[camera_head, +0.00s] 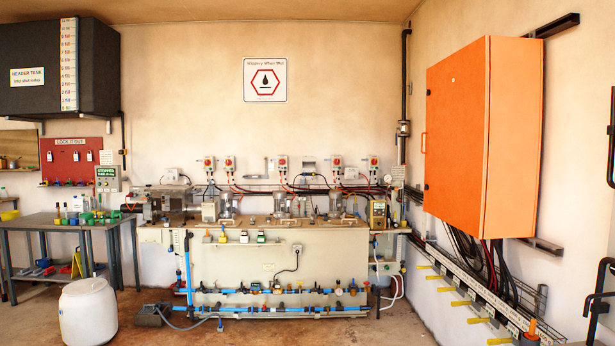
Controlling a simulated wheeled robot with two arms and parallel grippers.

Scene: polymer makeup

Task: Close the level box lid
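I cannot tell for sure which thing is the level box, and no open lid is clear at this size. A black header tank (28,95) with a white level scale (69,65) is on the wall at the upper left. A large orange cabinet (457,135) hangs on the right wall, and its front looks shut. A small yellow-framed box (378,214) stands at the right end of the bench, too small to make out a lid. Neither of my grippers is in view.
A long bench (230,260) with motors and blue pipes stands at the back wall. A grey table (60,222) with small coloured items is at the left. A white drum (88,312) stands before it. Yellow-handled valves (452,290) line the right wall. The middle floor is clear.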

